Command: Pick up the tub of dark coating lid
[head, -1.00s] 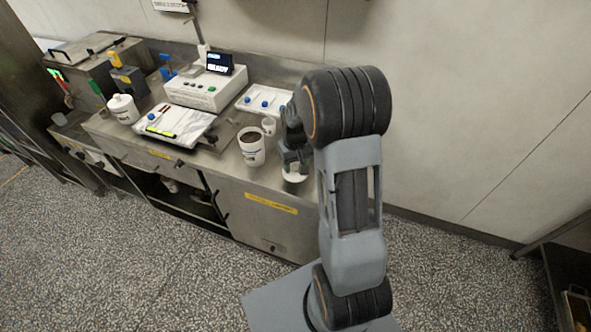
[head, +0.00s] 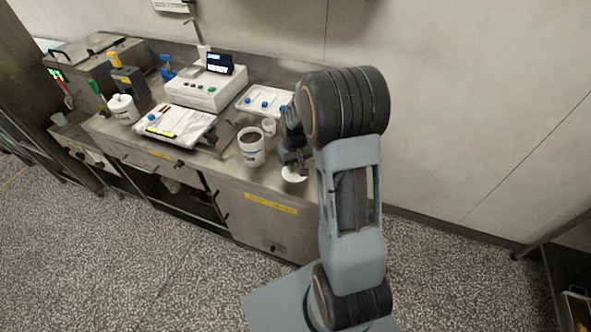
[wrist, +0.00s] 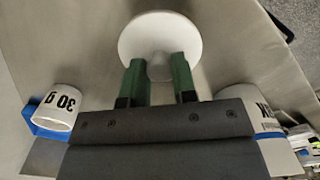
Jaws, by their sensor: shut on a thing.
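The white round lid (head: 294,174) is at the front right of the steel bench, beside the open tub of dark coating (head: 251,153). In the wrist view the lid (wrist: 148,32) lies past my green fingertips, with its knob between them. My gripper (wrist: 158,75) is shut on the lid's knob. In the head view my gripper (head: 293,161) is just above the lid and partly hidden by my arm. I cannot tell whether the lid touches the bench. The tub (wrist: 262,112) also shows at the right of the wrist view, partly covered by the gripper body.
A small white cup (head: 268,127) stands behind the tub; a cup marked 30 g (wrist: 63,104) shows in the wrist view. A white tray with blue knobs (head: 262,101), a machine with a display (head: 205,93) and a lidded white tub (head: 122,108) stand farther back and left.

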